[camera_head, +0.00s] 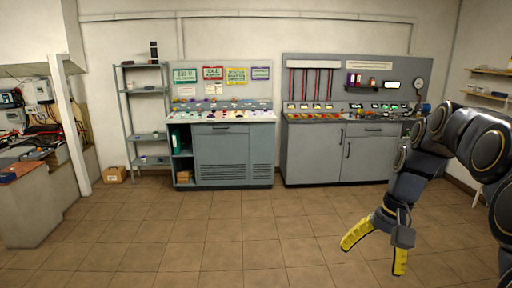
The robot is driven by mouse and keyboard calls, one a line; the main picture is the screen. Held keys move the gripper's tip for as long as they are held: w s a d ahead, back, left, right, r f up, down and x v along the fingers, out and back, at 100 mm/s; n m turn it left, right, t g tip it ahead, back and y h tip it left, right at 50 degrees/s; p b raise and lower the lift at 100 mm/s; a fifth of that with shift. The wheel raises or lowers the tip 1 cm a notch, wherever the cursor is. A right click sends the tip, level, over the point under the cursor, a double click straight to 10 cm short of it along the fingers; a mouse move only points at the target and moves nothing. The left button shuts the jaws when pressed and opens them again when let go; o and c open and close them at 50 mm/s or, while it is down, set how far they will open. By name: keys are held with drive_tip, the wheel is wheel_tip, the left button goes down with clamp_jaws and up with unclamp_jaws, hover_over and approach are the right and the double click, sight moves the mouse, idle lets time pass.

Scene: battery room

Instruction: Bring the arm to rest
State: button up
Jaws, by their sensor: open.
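My gripper (374,262) has yellow fingers and hangs at the lower right of the head view. Its two fingers are spread apart with only tiled floor visible between them, so it is open and empty. My dark arm comes in from the right edge, bends at a high elbow and slopes down to the gripper. The gripper appears in front of the right grey cabinet, apart from it and over the floor. It touches nothing that I can see.
A left grey workbench (221,158) and a right grey cabinet (335,155) stand along the back wall, with small items on top. A metal shelf rack (130,116) and a cardboard box (115,174) are at left. Wall shelves (485,94) are at right. The floor (210,235) is clear.

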drive_tip(key=s+a+n+g+h, duration=0.1)
drive_tip(key=s+a+n, duration=0.3)
drive_tip(key=s+a, duration=0.75)
drive_tip(key=s+a+f+n+h, duration=0.1)
drive_tip(key=s+f, duration=0.4)
drive_tip(key=s, duration=0.8)
drive_tip(key=shift+f+n+g+h, duration=0.2)
drive_tip(key=shift+n+g+h, duration=0.15)
drive_tip(key=shift+n, duration=0.55)
